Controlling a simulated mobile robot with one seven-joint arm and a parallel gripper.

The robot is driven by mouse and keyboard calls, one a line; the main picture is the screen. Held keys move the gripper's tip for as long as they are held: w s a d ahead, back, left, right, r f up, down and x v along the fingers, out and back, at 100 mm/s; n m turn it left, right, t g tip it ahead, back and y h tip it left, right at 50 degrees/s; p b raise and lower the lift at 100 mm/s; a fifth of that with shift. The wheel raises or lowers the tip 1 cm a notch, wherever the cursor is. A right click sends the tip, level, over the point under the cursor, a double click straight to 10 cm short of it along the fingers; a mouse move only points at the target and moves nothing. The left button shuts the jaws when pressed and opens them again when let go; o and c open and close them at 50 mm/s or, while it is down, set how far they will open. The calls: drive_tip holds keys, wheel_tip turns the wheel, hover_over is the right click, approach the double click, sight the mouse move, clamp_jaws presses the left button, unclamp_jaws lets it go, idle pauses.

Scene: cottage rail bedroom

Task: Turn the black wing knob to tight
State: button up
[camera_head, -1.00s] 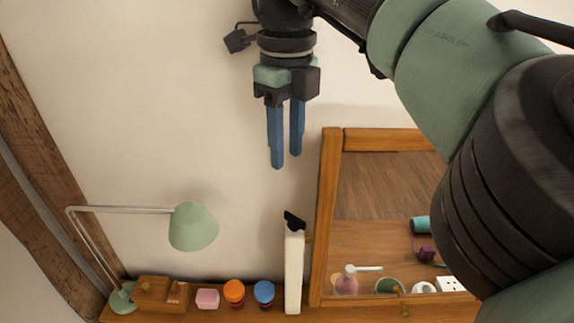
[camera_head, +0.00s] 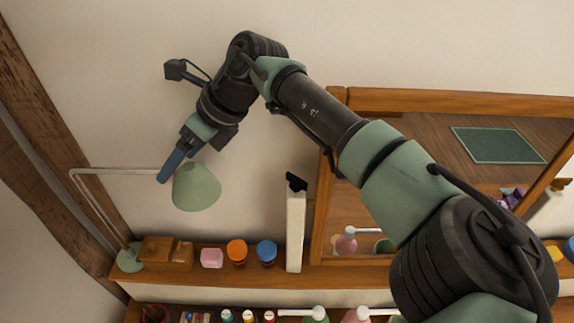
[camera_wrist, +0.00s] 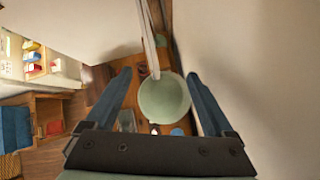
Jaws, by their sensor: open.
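A small black winged piece (camera_head: 297,182), which looks like the wing knob, sits on top of an upright white post (camera_head: 295,232) in the head view, left of the mirror frame. Its marking and exact setting are too small to tell. My gripper (camera_head: 164,174) is left of the knob, tilted down and left, beside the green lamp shade (camera_head: 197,187). In the wrist view my gripper (camera_wrist: 158,73) is open and empty, with its blue fingers either side of the lamp shade (camera_wrist: 164,99). Whether they touch the shade, I cannot tell. I cannot make out the knob in the wrist view.
The desk lamp stands on a wooden shelf (camera_head: 215,278), with wooden boxes (camera_head: 165,252), a pink block (camera_head: 212,258), an orange jar (camera_head: 237,254) and a blue jar (camera_head: 267,254). The wood-framed mirror (camera_head: 318,225) is right of the post. Wall space between shade and post is clear.

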drive_tip(key=s+a+r+m+t+y, duration=0.25)
drive_tip(key=a+r+t+y, duration=0.2)
drive_tip(key=a+y, duration=0.55)
drive_tip(key=d+f+m+t+h+p, duration=0.1)
drive_tip(key=d+m+t+h, duration=0.2)
drive_tip(key=m+t+h, duration=0.1)
drive_tip(key=d+f+m+t+h, duration=0.1)
drive_tip(key=d+m+t+h, duration=0.2)
drive_tip(key=t+h, duration=0.3)
drive_tip(key=s+d+f+m+t+h+p, duration=0.1)
drive_tip(key=d+m+t+h, duration=0.3)
drive_tip(key=m+t+h, duration=0.1)
drive_tip(key=shift+f+p, duration=0.1)
drive_tip(key=shift+p, duration=0.2)
drive_tip(key=s+d+m+g+h, duration=0.3)
drive_tip(key=d+m+h, duration=0.2)
drive_tip(key=h, duration=0.3)
drive_tip(key=m+g+h+p, duration=0.2)
drive_tip(key=g+h, duration=0.1)
drive_tip(key=g, duration=0.4)
approach(295, 181)
drive_tip(key=p+x, duration=0.2)
drive_tip(key=x, duration=0.5)
drive_tip(key=shift+w+d+f, duration=0.15)
drive_tip(key=shift+t, duration=0.25)
